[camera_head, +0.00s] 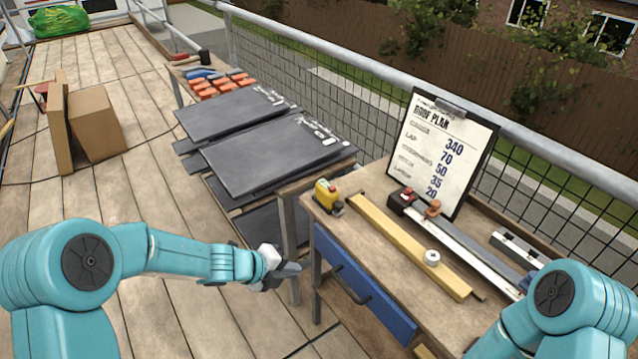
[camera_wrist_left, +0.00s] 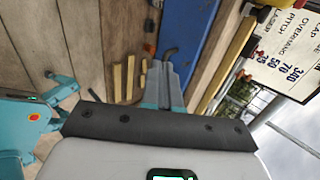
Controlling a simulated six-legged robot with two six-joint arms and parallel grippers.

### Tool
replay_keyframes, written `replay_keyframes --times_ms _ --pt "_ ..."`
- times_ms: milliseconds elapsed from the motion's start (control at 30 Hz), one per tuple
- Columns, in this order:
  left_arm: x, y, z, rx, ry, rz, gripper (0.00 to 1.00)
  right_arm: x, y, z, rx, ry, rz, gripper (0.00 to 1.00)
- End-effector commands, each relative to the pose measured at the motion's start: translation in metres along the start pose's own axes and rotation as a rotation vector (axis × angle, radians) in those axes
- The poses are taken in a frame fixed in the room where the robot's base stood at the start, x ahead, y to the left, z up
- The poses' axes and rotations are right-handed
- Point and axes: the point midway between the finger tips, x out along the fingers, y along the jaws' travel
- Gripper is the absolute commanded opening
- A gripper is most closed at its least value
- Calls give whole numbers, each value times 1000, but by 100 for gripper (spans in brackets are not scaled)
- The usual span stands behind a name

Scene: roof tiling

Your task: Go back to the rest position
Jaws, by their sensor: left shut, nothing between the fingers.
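My left gripper (camera_head: 284,272) is shut and empty, held in the air over the deck beside the front left corner of the workbench (camera_head: 350,232). In the left wrist view its closed fingers (camera_wrist_left: 166,82) point toward the blue drawer front (camera_wrist_left: 186,30), apart from anything I can make out. My right arm shows at the lower right of the head view, but its gripper is out of the picture.
The bench bears a yellow tool (camera_head: 328,196), a wooden batten (camera_head: 410,246), a white roll (camera_head: 432,258) and a roof plan board (camera_head: 440,150). Dark slates (camera_head: 270,150) are stacked behind. A cardboard box (camera_head: 95,124) stands left. The deck's middle (camera_head: 150,190) is clear.

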Motion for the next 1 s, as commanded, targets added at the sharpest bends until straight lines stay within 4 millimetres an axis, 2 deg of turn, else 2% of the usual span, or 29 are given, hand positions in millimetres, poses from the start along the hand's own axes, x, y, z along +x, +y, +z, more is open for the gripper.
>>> replay_keyframes --times_ms 67,133,200,267,467,600,700,800,900,1000 --pt "-2 0 1 -3 -1 1 0 -2 -1 0 0 0 0 59" --pt "1 10 -4 -24 17 21 0 -8 -3 0 0 0 0 59" --pt "6 30 -22 -90 56 54 0 -13 -5 0 0 0 0 59" --pt "11 52 -45 -248 86 91 0 -18 -6 0 0 0 0 59" --pt "10 124 -121 -1089 42 269 0 -28 -10 1 0 0 0 59" --pt "-8 172 -167 -1720 -142 413 0 -31 -11 1 0 0 0 59" --pt "-23 199 -190 -2091 -327 477 0 -31 -11 1 0 0 0 59" --pt "-36 215 -199 -2367 -503 478 0 -30 -11 1 0 0 0 59" --pt "-40 221 -198 -2551 -623 439 0 -30 -11 1 0 0 0 59" --pt "-39 221 -197 -2594 -638 427 0 -30 -11 1 0 0 0 59"
